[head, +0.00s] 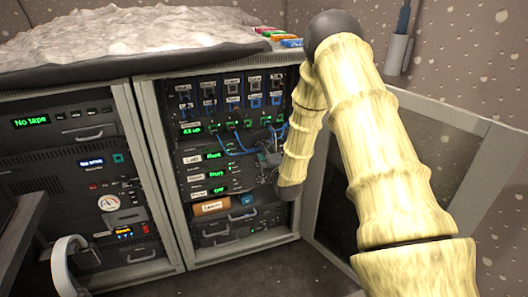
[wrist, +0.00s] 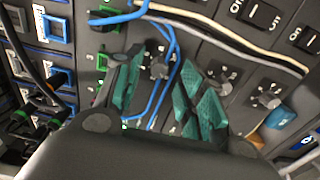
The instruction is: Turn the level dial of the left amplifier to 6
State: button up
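The panel labelled "Left" (head: 193,159) with a lit green readout (head: 214,155) is in the right rack in the head view; I take it for the left amplifier. My gripper (head: 268,156) is at the right side of this panel, partly behind my arm. In the wrist view my gripper (wrist: 162,60) has two green-padded fingers apart. A dark dial (wrist: 158,68) with marks around it shows between the fingertips; contact cannot be told. Two similar dials (wrist: 215,76) and (wrist: 266,97) sit to the right. The dial's setting is too small to read.
Blue cables (wrist: 172,72) and pale cables (wrist: 228,32) run across the panel close to my fingers. On/off switches (wrist: 261,14) lie at upper right. The open glass door (head: 400,185) stands right of the rack. A patch section (head: 233,97) is above the amplifiers.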

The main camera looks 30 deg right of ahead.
jog(key=shift+x, duration=0.8)
grip_shut()
jog(key=shift+m, duration=0.3)
